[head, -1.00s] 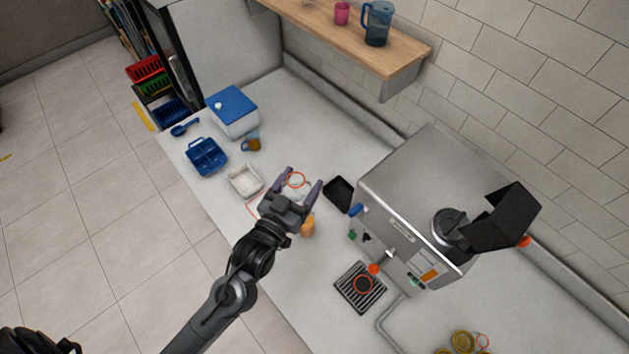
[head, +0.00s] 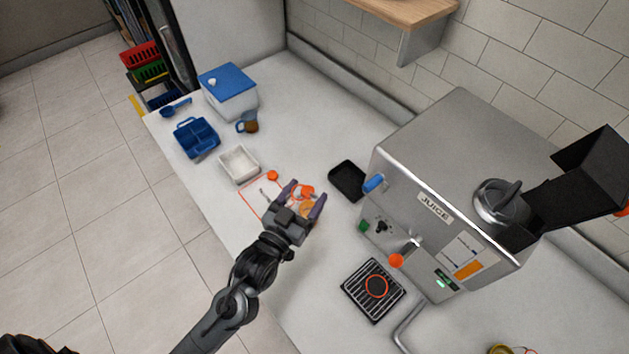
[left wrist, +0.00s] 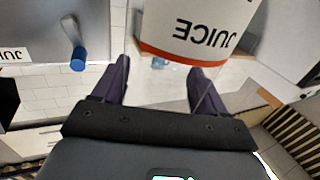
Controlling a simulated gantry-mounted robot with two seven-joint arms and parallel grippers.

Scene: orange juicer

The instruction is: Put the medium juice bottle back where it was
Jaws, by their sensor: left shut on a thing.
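My left gripper (head: 303,196) is shut on the juice bottle, over the front part of the counter. In the left wrist view the bottle (left wrist: 195,30) shows a white "JUICE" label and an orange band, just beyond the fingers. In the head view the orange bottle (head: 306,209) is mostly hidden by the gripper; I cannot tell whether its base touches the counter. A red outline (head: 247,207) is marked on the counter left of the gripper. My right gripper is not in view.
The steel juicer (head: 440,200) stands to the right, with a grated drip tray (head: 358,300) before it. A black tray (head: 347,180) lies behind the gripper. A white bin (head: 238,165), a small orange item (head: 272,175), a blue caddy (head: 197,139) and a jug (head: 247,122) are leftward.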

